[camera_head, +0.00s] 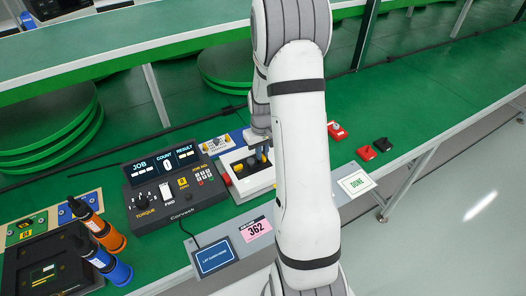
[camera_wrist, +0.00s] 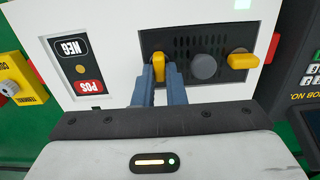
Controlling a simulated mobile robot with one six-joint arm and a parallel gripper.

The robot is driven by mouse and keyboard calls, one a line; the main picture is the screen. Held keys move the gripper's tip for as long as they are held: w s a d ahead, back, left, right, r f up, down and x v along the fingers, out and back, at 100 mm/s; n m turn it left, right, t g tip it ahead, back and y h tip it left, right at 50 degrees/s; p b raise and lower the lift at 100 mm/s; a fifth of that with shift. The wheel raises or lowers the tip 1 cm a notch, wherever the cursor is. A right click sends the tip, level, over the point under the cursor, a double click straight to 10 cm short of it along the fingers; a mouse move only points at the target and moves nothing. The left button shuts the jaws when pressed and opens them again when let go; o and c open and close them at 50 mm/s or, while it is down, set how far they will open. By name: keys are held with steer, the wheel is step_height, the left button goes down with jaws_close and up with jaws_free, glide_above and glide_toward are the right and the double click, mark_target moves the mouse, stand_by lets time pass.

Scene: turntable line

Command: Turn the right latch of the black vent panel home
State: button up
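The black vent panel (camera_wrist: 188,46) is set in a white housing (camera_wrist: 112,22) in the wrist view, with a round grey knob (camera_wrist: 205,66) at its middle. One yellow latch (camera_wrist: 158,65) at the panel's picture-left end stands upright in the picture. The other yellow latch (camera_wrist: 242,61), at the picture-right end, lies sideways. The printed labels appear upside down here. My gripper (camera_wrist: 159,74) has its two blue-grey fingers closely on either side of the upright latch, seemingly shut on it. In the head view my arm hides much of the housing (camera_head: 240,187) and my gripper (camera_head: 257,136).
A control box (camera_head: 175,190) with displays and a keypad stands left of the housing. A DONE sign (camera_head: 357,183) and red and black buttons (camera_head: 367,153) are to the right. The green bench beyond them is clear.

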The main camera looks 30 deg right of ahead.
jaws_close()
steer(key=shift+m, duration=0.3)
steer(key=m+b, duration=0.1)
steer(key=m, duration=0.1)
steer(key=shift+d+m, duration=0.1)
steer(key=shift+m, duration=0.2)
steer(key=m+b, duration=0.2)
steer(key=m, duration=0.3)
steer(key=shift+s+d, duration=0.1)
steer(key=m+b, duration=0.1)
steer(key=m, duration=0.4)
steer(key=shift+s+d+m+b, duration=0.15)
steer(key=shift+m+b, duration=0.3)
steer(key=shift+m, duration=1.45)
